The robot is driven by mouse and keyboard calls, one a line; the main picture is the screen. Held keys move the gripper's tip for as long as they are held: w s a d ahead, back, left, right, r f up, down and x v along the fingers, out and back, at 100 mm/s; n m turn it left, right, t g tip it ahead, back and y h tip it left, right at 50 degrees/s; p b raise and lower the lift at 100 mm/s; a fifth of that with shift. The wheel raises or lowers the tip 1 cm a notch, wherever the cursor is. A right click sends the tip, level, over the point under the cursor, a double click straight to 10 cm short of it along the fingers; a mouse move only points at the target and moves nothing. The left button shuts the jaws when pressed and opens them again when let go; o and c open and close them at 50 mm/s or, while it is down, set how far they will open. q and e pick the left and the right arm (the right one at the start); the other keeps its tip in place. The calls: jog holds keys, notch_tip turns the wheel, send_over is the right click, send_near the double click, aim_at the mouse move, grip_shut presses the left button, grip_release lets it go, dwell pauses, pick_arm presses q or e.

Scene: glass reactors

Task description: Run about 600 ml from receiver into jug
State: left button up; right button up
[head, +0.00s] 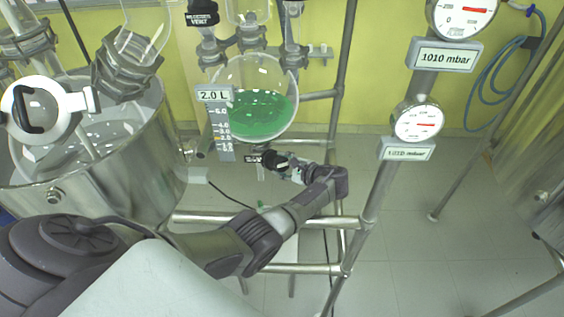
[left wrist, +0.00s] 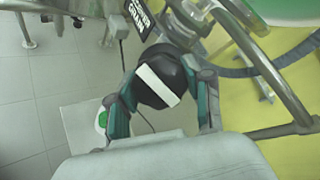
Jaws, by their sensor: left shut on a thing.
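The receiver (head: 262,112), a round glass vessel with green liquid, hangs at the upper middle of the head view. Its sign reads 2.0 L (head: 214,94) above a scale. Below it is a black valve knob with a white bar, clear in the left wrist view (left wrist: 158,82). My left gripper (head: 283,165) is shut on this knob, its two teal fingers on either side. A small green and white shape (left wrist: 102,120), possibly the jug, stands low by a pale plate (left wrist: 80,132). My arm and gripper hide most of it. My right gripper is not seen.
A large steel vessel (head: 150,190) stands at the left. Frame tubes (head: 377,190) with gauges (head: 418,121) reading 1010 mbar rise right of my left arm. A blue hose (head: 492,75) hangs on the yellow wall. Open tiled floor lies to the right.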

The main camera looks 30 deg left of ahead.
pick_arm(q)
jog(key=shift+m, duration=0.7)
jog(key=shift+m+t, duration=0.3)
jog(key=o, duration=1.2)
jog(key=shift+w+f, duration=0.1)
jog(key=shift+c, duration=0.2)
